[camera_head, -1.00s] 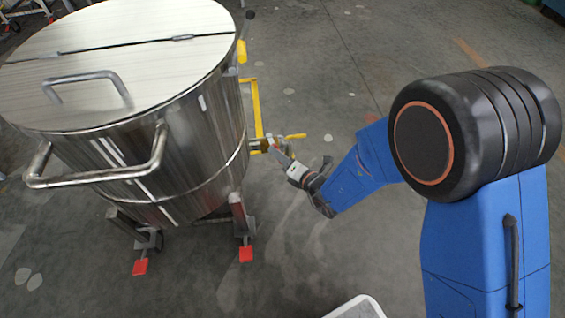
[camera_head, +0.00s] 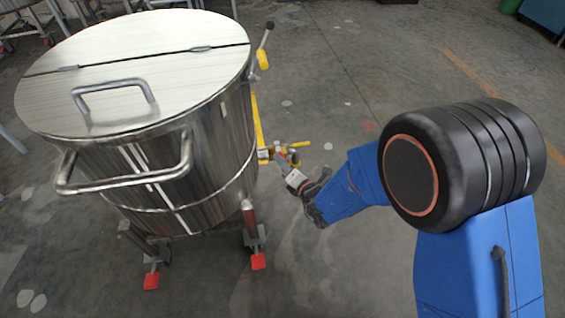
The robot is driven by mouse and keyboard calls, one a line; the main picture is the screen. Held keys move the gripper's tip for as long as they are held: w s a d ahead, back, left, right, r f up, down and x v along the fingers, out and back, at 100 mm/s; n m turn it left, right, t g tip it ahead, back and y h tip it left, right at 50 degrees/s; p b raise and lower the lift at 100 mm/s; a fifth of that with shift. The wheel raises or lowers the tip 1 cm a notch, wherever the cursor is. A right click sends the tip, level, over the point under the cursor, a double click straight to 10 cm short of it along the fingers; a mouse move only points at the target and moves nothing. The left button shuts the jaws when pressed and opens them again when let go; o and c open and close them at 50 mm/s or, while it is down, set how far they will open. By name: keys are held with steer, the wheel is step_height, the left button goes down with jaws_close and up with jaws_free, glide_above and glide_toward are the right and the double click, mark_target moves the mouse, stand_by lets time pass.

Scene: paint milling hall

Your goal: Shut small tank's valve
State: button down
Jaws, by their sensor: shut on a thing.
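A round, lidded stainless steel tank (camera_head: 195,165) stands on the left on legs with red foot pedals. Its valve (camera_head: 266,154) sticks out low on the tank's right side. The valve's yellow handle (camera_head: 300,144) points right, away from the tank. My blue arm reaches in from the right, and my gripper (camera_head: 279,149) is at the valve, shut on the handle. The fingertips are small and partly overlap the valve, so the exact hold is hard to see.
A bent steel handle (camera_head: 125,170) juts from the tank's front. Wheeled metal frames (camera_head: 30,25) stand at the back left. The grey floor right of the tank is mostly clear.

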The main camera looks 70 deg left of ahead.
steer(key=c, duration=2)
jaws_free()
steer(key=v, duration=1.7)
steer(key=shift+d+r, duration=0.15)
steer(key=shift+r, duration=0.05)
